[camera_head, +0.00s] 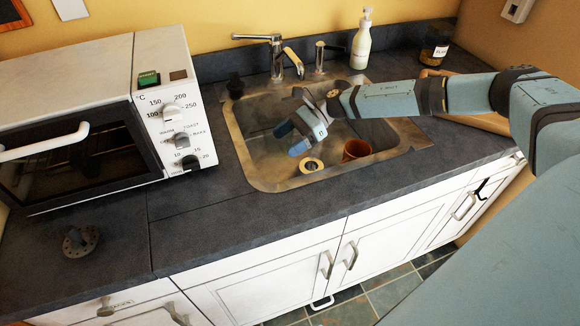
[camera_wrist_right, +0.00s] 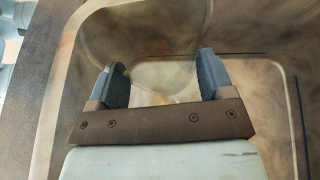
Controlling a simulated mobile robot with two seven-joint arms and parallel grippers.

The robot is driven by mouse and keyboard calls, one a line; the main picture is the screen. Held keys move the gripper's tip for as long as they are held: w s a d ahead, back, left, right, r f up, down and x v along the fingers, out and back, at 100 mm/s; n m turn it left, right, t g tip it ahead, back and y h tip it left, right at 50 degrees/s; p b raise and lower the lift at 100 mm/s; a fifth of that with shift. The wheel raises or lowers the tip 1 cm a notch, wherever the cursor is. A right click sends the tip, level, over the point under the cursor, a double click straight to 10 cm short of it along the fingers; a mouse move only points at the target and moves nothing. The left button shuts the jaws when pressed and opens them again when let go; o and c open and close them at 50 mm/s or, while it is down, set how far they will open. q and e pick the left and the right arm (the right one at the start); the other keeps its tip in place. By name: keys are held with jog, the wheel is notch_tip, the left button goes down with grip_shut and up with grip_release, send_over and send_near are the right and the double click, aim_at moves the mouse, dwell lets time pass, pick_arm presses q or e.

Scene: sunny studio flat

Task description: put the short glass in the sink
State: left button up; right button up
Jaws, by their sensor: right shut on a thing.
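The sink (camera_head: 262,184) is a metal basin set in the dark counter. My right gripper (camera_head: 291,138) reaches over it from the right, with its fingers pointing down and left above the basin. In the right wrist view the gripper (camera_wrist_right: 160,80) has its fingers apart around a clear, see-through glass (camera_wrist_right: 150,45), which I take to be the short glass. Its outline is faint against the basin. In the head view the glass is hard to make out, and I cannot tell its height above the sink floor. My left gripper is not in view.
An orange-brown cup (camera_head: 357,149) and a pale ring-shaped thing (camera_head: 311,165) are in the sink. The faucet (camera_head: 277,55) and a white bottle (camera_head: 361,45) stand behind it. A white oven (camera_head: 120,130) is at left.

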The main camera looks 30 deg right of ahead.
notch_tip(320, 180, down, 12)
jog(key=shift+r, duration=0.2)
